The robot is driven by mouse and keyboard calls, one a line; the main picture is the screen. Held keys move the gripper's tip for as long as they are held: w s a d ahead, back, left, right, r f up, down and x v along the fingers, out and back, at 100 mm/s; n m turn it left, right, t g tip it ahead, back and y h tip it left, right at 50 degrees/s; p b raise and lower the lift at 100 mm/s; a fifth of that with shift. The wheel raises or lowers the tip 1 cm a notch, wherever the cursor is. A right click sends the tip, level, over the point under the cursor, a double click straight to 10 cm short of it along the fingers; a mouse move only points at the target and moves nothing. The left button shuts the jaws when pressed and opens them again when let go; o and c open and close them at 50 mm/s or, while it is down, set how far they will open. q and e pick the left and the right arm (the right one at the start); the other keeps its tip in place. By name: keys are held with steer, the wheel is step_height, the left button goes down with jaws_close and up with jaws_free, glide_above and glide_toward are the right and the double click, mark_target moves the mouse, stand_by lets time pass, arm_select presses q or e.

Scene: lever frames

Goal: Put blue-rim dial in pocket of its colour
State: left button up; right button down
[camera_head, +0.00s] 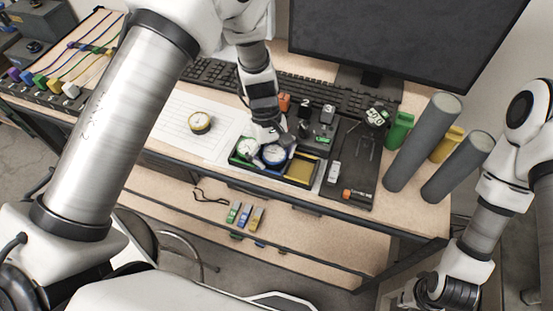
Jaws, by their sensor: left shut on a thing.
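The blue-rim dial (272,155), with a white face, is in my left gripper (276,141), which is shut on it from above. The dial is over or in the middle, blue pocket of the tray (287,179); I cannot tell whether it touches the pocket floor. A green-rim dial (245,149) sits in the green pocket at the left. The yellow pocket (301,167) at the right is empty. A yellow-rim dial (200,122) lies on the white paper. My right gripper (413,292) is low at the right, away from the table; its fingers are unclear.
A keyboard (215,73) and a monitor (400,35) stand behind. A dark tool mat (350,160) with small parts lies right of the tray. Grey cylinders (424,140) stand at the right. The paper (180,138) has free room.

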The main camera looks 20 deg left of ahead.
arm_select(q)
steer(key=shift+a+r, duration=0.1)
steer(key=shift+r, duration=0.1)
steer(key=b+v, duration=0.2)
steer(key=v, duration=1.1)
steer(key=shift+s, duration=0.1)
